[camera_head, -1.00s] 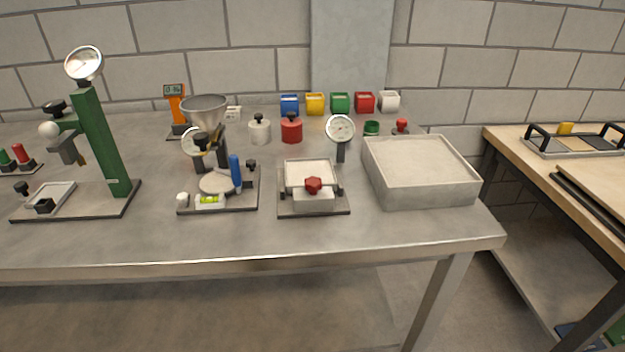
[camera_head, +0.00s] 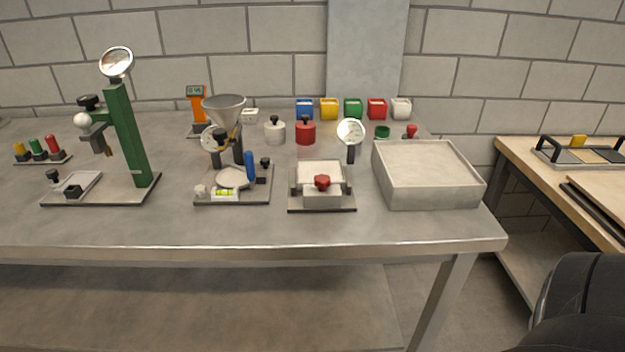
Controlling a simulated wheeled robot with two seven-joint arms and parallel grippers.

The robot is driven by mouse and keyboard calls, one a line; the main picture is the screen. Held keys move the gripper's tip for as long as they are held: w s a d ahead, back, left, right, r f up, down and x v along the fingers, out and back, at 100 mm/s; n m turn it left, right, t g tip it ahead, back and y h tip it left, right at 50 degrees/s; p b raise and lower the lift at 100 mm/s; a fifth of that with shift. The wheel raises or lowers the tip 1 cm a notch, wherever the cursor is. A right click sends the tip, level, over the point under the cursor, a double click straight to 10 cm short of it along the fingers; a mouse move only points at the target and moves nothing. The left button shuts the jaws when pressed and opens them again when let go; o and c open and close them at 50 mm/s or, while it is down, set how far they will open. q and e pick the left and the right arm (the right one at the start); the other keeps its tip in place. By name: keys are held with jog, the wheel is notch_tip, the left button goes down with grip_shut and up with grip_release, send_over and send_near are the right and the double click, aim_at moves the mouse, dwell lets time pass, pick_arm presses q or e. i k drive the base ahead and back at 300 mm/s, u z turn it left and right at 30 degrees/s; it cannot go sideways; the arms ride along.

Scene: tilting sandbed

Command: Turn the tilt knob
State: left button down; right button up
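The tilting sandbed (camera_head: 299,188) stands on the grey bench (camera_head: 250,228), right of the middle, as a small tray on a dark base plate. The red tilt knob (camera_head: 322,182) is on the front of its light block. A round dial gauge (camera_head: 351,131) stands on a post at its back right. Neither gripper is in view. A dark rounded shape at the lower right looks like part of my own arm, with no fingers showing. Nothing touches the knob.
A large sand-filled box (camera_head: 428,194) sits close to the right of the sandbed. A funnel device (camera_head: 225,110) and a green press stand (camera_head: 128,135) are to the left. Coloured bins (camera_head: 353,108) line the back. The bench front before the sandbed is clear.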

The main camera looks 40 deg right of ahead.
aim_at(322, 181)
jog(key=u, duration=0.45)
jog(key=k, duration=0.35)
jog(key=z, duration=1.15)
